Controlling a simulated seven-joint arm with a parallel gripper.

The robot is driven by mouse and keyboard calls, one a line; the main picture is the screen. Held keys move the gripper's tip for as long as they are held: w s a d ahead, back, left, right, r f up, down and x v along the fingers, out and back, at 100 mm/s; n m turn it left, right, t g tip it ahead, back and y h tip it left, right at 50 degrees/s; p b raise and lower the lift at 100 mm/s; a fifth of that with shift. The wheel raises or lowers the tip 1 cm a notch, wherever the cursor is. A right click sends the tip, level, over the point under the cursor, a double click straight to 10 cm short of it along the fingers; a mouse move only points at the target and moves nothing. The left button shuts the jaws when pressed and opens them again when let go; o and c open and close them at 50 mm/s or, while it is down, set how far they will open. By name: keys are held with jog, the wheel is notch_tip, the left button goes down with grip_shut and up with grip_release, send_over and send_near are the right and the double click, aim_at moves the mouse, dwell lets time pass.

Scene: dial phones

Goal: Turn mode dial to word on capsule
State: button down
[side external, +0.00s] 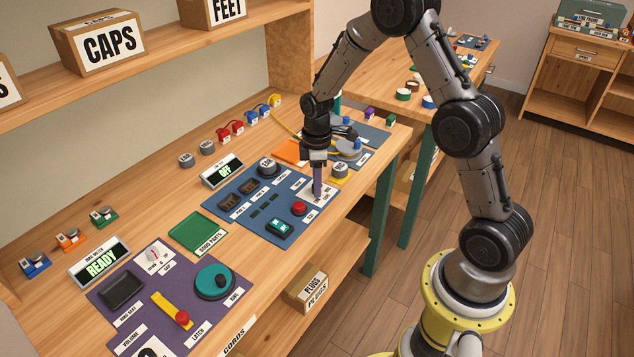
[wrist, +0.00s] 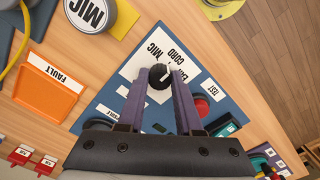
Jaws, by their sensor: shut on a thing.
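The mode dial (wrist: 160,75) is a small black knob on a white plate at a corner of the blue panel (side external: 255,215). Words around it read MIC, CORD and a partly hidden one starting with EA. A pale pointer mark faces up and right in the wrist view, roughly towards CORD. My gripper (wrist: 162,86) has its purple fingers shut on the knob from both sides; in the side view my gripper (side external: 318,190) points straight down and hides the knob. A round capsule (wrist: 90,12) marked MIC lies at top left of the wrist view.
An orange FAULT tray (wrist: 48,92) lies beside the panel. The panel carries a red button (side external: 299,208) and a teal switch (side external: 279,228). A display (side external: 223,170) reads OFF. A green tray (side external: 198,233) is empty.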

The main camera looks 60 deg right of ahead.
jog(key=shift+m, duration=0.3)
jog(key=m, duration=0.4)
jog(key=shift+m, duration=0.3)
jog(key=m, duration=0.5)
jog(key=shift+m, duration=0.4)
jog(key=c, duration=0.6)
grip_release()
notch_tip(320, 180, up, 14)
jog(key=shift+f, duration=0.1)
